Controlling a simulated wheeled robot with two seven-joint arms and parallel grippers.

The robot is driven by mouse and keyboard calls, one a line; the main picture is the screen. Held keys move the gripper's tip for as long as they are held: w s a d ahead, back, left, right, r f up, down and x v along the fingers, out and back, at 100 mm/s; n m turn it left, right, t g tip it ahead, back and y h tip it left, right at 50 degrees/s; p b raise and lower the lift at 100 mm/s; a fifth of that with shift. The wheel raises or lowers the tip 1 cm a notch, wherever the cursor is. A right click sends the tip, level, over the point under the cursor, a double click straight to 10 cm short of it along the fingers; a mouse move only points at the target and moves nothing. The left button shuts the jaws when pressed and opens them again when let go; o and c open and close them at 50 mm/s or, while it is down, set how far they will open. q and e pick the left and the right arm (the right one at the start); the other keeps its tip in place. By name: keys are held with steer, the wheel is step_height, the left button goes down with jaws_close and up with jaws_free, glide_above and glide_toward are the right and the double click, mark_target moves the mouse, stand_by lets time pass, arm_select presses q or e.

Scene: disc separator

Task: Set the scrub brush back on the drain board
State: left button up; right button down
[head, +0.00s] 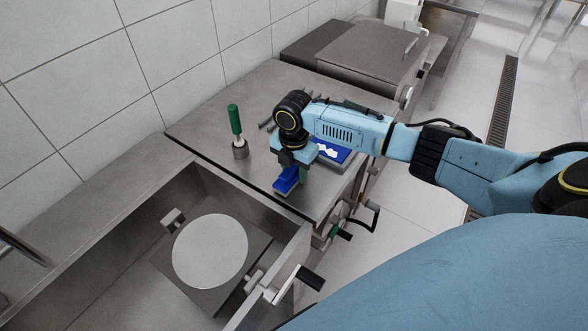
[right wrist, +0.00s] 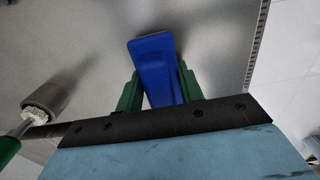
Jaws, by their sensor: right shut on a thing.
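The scrub brush is a blue block (head: 286,181) in the head view, low over the front part of the steel drain board (head: 215,138). My right gripper (head: 294,169) is above it and shut on it. In the right wrist view, the blue brush (right wrist: 155,62) sits between the two green fingers of my right gripper (right wrist: 160,88). The grey board surface (right wrist: 95,40) lies beneath it. I cannot tell whether the brush touches the board. Its underside is hidden. My left gripper is not in view.
A blue tray with white pieces (head: 343,154) is partly behind my right arm. An open basin with a pale disc (head: 210,250) lies nearer. Tiled wall behind.

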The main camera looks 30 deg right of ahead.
steer(key=shift+f, duration=0.1)
steer(key=c, duration=0.9)
jaws_free()
steer(key=shift+f, duration=0.1)
step_height(320, 180, up, 12)
steer(key=shift+r+p, duration=0.25)
steer(key=shift+p, duration=0.15)
